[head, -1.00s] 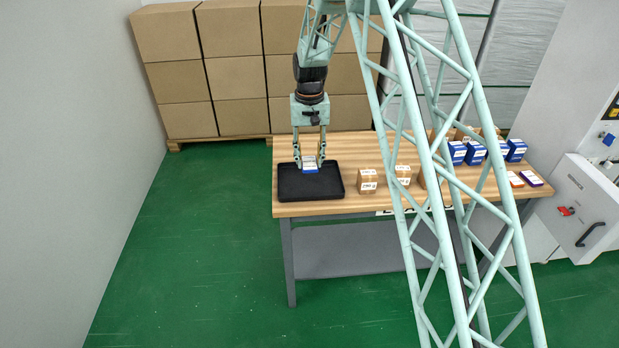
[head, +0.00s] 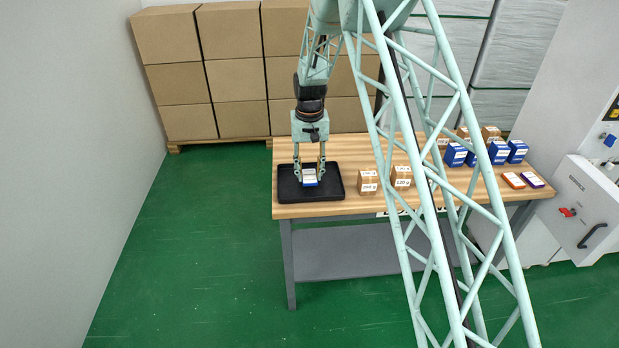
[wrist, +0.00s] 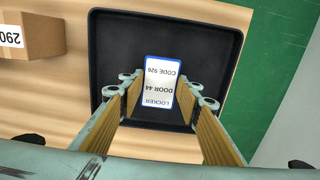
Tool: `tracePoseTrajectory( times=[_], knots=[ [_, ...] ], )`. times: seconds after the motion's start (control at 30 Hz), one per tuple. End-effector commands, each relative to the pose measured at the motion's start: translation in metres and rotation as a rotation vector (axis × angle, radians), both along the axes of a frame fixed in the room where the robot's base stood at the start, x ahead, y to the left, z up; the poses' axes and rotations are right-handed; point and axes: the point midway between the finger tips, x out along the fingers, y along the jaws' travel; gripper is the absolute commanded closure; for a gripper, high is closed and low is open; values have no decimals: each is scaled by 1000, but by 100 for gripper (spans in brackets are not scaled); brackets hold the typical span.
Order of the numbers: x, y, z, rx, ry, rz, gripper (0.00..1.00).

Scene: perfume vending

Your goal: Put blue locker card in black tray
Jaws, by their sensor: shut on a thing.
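The blue locker card (wrist: 159,82) has a white face with a blue edge, and its print reads "LOCKER DOOR 44 CODE 926". It shows small and blue-white in the head view (head: 310,180). My gripper (head: 310,176) is shut on the card, with a finger at each side in the wrist view (wrist: 161,90). The black tray (head: 333,190) lies at the left end of the wooden table, and its rim surrounds the card in the wrist view (wrist: 215,40). The card is low over the tray floor; I cannot tell whether it touches it.
Small brown boxes (head: 367,181) stand right of the tray on the wooden table (head: 345,150). Blue boxes (head: 517,151), an orange card (head: 513,180) and a purple card (head: 532,180) are at the right end. Large cartons (head: 235,80) are stacked behind.

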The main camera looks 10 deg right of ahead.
Motion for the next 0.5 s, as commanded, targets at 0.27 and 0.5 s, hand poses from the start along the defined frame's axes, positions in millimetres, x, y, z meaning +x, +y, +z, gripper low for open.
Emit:
tracePoseTrajectory(
  times=[0.27, 0.5],
  knots=[
    [0, 0, -17, 0, 0, 0, 79],
    [0, 0, -17, 0, 0, 0, 79]
  ],
)
